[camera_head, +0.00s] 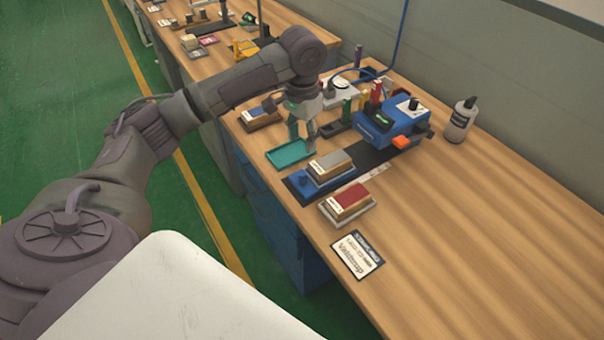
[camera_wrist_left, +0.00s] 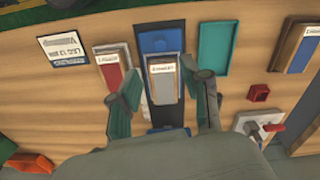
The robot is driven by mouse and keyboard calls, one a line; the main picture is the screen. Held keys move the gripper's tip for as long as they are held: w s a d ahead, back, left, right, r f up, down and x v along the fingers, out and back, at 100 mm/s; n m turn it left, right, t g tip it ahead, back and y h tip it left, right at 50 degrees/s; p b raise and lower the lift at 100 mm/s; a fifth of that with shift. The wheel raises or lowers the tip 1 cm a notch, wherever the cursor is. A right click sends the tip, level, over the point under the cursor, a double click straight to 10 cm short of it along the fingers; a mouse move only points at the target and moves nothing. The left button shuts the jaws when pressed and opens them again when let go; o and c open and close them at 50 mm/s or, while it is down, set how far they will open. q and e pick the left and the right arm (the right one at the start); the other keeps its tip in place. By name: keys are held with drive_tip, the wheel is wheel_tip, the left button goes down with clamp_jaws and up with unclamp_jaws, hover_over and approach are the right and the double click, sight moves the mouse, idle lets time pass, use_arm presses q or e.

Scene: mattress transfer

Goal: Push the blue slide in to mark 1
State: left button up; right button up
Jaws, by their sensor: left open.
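The blue slide (camera_head: 301,186) lies on a dark track and carries a tan and grey block (camera_head: 330,163). The track runs to a blue machine (camera_head: 375,130). A pale strip with small markings (camera_head: 372,173) lies along the track; I cannot read mark 1. My left gripper (camera_head: 303,142) points down, open and empty, just behind the slide. In the left wrist view the slide (camera_wrist_left: 160,40) and block (camera_wrist_left: 165,82) appear between and beyond the open fingers (camera_wrist_left: 167,78); I cannot tell any contact. My right gripper is not in view.
A teal tray (camera_head: 281,157) lies behind the slide. A red-topped block (camera_head: 351,197) on a grey base and a label card (camera_head: 357,255) lie nearer. A bottle (camera_head: 461,120) stands beyond the machine. The right of the table is clear.

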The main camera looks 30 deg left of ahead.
sight(302, 173)
use_arm(q)
wheel_tip(302, 173, down, 14)
drive_tip(key=shift+w+r+p, duration=0.1)
drive_tip(key=shift+r+p, duration=0.1)
drive_tip(key=shift+p, duration=0.2)
clamp_jaws()
idle(0.3)
